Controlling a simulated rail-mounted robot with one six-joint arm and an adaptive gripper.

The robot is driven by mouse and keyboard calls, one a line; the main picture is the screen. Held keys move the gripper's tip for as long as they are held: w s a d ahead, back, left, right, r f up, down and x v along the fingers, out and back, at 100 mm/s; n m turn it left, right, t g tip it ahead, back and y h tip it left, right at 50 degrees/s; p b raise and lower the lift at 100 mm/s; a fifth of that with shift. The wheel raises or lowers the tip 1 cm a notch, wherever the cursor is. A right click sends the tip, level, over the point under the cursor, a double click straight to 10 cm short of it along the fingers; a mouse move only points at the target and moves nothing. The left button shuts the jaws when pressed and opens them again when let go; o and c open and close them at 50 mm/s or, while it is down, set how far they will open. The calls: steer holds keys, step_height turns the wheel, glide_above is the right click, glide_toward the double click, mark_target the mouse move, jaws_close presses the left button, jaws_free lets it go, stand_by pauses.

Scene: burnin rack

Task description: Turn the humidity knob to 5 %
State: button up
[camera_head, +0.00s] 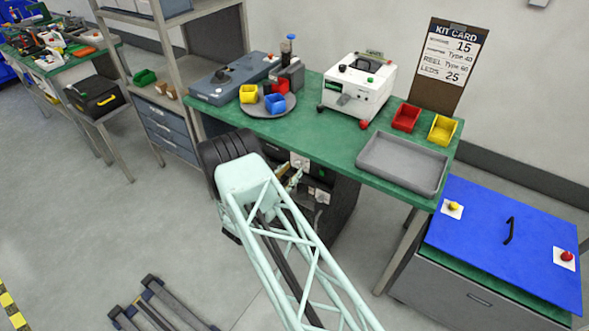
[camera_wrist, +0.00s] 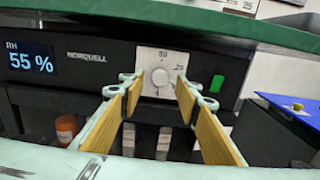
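The humidity knob (camera_wrist: 160,76) is a small round grey-white knob on a white dial plate, on the front of a black unit under the green bench. The unit's display (camera_wrist: 31,62) reads RH 55 %. My gripper (camera_wrist: 158,86) is open, with wooden-looking finger pads to the left and right of the knob; it looks empty, and I cannot tell how far its tips are from the panel. In the head view my gripper (camera_head: 295,179) is under the bench edge by the white dial plate (camera_head: 299,161); the knob itself is too small to make out there.
A green button (camera_wrist: 216,83) is right of the dial. The green bench top (camera_head: 325,139) overhangs the panel closely. Below the panel is a dark rack with an orange-brown jar (camera_wrist: 67,128) at left. A blue-topped cabinet (camera_head: 490,240) stands to the right. The floor at left is mostly open.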

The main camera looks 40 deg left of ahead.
mark_target(298, 164)
steer(key=shift+w+a, duration=0.1)
steer(key=shift+w, duration=1.1)
steer(key=c, duration=0.8)
steer(key=shift+c, duration=0.2)
